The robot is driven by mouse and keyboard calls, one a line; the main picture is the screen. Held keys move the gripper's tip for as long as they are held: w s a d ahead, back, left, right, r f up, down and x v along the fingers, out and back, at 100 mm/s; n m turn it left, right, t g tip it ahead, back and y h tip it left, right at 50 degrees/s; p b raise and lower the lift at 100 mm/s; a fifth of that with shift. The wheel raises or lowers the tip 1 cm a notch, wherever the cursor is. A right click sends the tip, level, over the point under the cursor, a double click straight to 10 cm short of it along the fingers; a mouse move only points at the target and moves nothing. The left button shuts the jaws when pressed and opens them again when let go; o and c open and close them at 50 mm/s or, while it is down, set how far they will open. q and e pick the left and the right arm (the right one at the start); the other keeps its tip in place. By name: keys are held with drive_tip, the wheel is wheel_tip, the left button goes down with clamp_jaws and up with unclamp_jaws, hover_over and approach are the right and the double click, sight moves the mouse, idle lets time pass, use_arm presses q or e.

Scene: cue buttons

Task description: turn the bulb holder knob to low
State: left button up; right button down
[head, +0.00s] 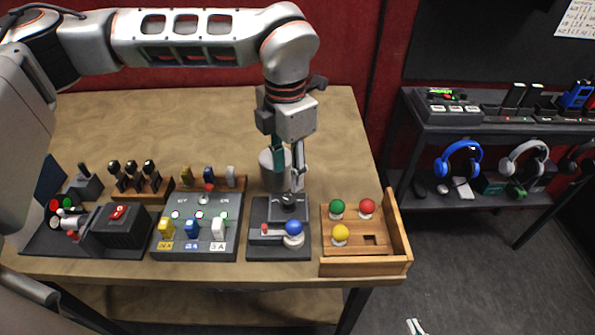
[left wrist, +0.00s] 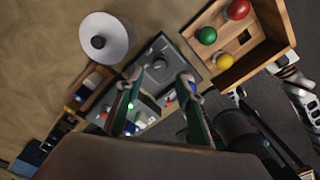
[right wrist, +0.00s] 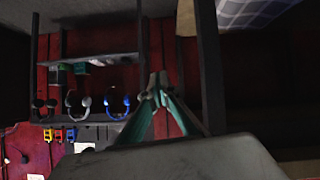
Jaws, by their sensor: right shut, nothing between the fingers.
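The bulb holder (head: 256,213) is a dark box near the table's front edge, with a black knob (head: 289,200) at its back and a blue bulb (head: 293,228) in front. The knob also shows in the left wrist view (left wrist: 159,64). My left gripper (head: 291,184) is open and points down just above the knob. In the left wrist view its two fingers are apart, and the knob appears between and beyond the fingertips. The blue bulb is largely hidden there. My right gripper (right wrist: 158,88) is shut and empty; its tips (head: 415,326) show at the bottom of the head view, off the table.
A wooden tray (head: 407,235) with red, green and yellow bulbs stands right of the holder. A grey switch panel (head: 190,247) stands to the left. A grey cylinder (head: 270,172) stands just behind the holder. A shelf with headphones (head: 458,160) is at the right.

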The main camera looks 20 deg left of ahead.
sight(289, 199)
use_arm(q)
drive_tip(key=shift+w+f, duration=0.15)
drive_tip(key=shift+f, duration=0.3)
drive_tip(key=f, duration=0.4)
drive_tip(key=f+p, duration=0.1)
drive_tip(key=shift+s+f, duration=0.25)
drive_tip(key=shift+f, duration=0.65)
use_arm(e)
drive_tip(key=shift+s+r, duration=0.35)
use_arm(q)
clamp_jaws()
use_arm(e)
drive_tip(key=shift+s+f, duration=0.1)
drive_tip(key=shift+f, duration=0.05)
